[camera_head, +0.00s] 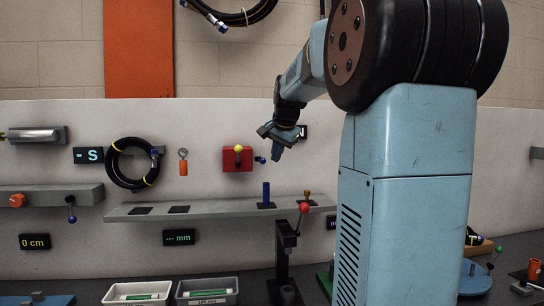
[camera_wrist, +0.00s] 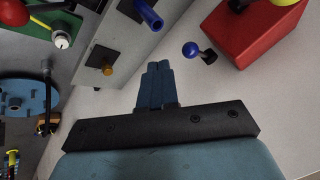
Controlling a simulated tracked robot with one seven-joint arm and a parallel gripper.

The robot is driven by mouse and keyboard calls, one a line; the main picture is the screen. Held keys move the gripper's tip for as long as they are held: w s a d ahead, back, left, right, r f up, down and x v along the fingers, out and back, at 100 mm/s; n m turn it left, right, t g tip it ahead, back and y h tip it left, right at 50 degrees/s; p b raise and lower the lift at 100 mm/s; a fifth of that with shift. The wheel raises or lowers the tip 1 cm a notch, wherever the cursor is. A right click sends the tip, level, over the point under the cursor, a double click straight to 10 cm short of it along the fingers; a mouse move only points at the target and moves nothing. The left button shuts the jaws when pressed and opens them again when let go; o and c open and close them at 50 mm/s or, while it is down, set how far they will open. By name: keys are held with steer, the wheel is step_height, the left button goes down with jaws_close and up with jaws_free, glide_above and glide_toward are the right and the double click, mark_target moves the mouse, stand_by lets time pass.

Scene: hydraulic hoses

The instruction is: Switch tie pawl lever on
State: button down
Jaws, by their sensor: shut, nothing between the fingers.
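No part is labelled as the tie pawl lever, so I cannot tell which one it is. A red box (camera_head: 237,159) on the wall panel carries a yellow ball on its front and a small blue-ball lever (camera_head: 260,160) on its right side. In the wrist view the blue-ball lever (camera_wrist: 192,50) sticks out of the red box (camera_wrist: 250,30). My gripper (camera_head: 277,152) is just right of this lever in the head view. In the wrist view my gripper (camera_wrist: 158,68) has its fingers together and empty, apart from the lever.
A grey shelf (camera_head: 225,207) below holds a blue upright pin (camera_head: 266,192) and a brass knob (camera_head: 307,194). A red-ball lever (camera_head: 304,208) stands on a dark post in front. Another blue-ball lever (camera_head: 70,200) is at far left. A coiled hose (camera_head: 112,165) hangs on the panel.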

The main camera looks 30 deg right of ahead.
steer(key=d+v, duration=0.1)
steer(key=v, duration=0.9)
steer(key=shift+s+a, duration=0.15)
steer(key=shift+s, duration=0.25)
